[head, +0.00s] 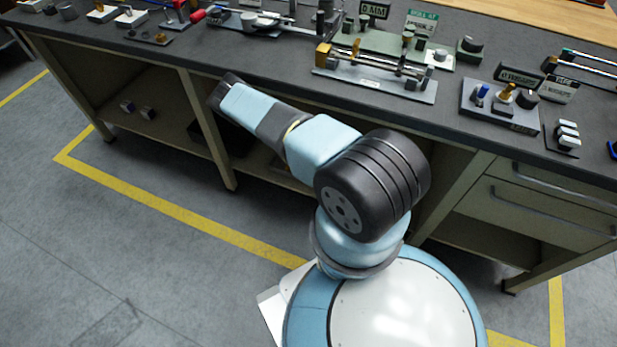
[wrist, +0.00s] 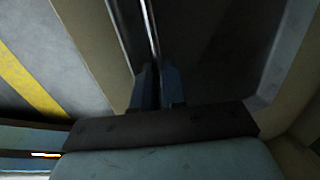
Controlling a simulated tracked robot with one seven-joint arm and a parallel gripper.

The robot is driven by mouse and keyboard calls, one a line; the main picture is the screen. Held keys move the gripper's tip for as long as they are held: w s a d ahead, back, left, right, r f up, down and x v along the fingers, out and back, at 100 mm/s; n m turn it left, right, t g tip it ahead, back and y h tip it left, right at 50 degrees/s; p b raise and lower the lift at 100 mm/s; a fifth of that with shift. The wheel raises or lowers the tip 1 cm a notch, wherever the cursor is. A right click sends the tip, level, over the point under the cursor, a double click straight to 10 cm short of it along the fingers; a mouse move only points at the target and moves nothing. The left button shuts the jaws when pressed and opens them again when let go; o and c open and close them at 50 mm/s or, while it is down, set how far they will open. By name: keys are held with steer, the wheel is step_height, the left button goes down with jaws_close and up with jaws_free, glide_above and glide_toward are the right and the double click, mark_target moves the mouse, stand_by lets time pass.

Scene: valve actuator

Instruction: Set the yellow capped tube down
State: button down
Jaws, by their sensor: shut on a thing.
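My gripper (wrist: 157,88) shows in the wrist view, its dark fingers close together in deep shade. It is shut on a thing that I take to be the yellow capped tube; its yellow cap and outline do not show. A thin bright streak runs up from the fingers, and I cannot tell whether it belongs to the held thing. In the head view my arm reaches to the upper left, its end at the front edge of the workbench (head: 150,62). My gripper and the tube are hidden there.
The workbench top carries a metal rail fixture (head: 375,82), a block with coloured knobs (head: 500,107) and several other parts. Drawers (head: 545,205) are at the right. The floor in front is clear.

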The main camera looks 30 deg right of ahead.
steer(key=shift+f, duration=0.6)
steer(key=c, duration=1.5)
jaws_free()
steer(key=shift+o, duration=0.2)
steer(key=v, duration=1.2)
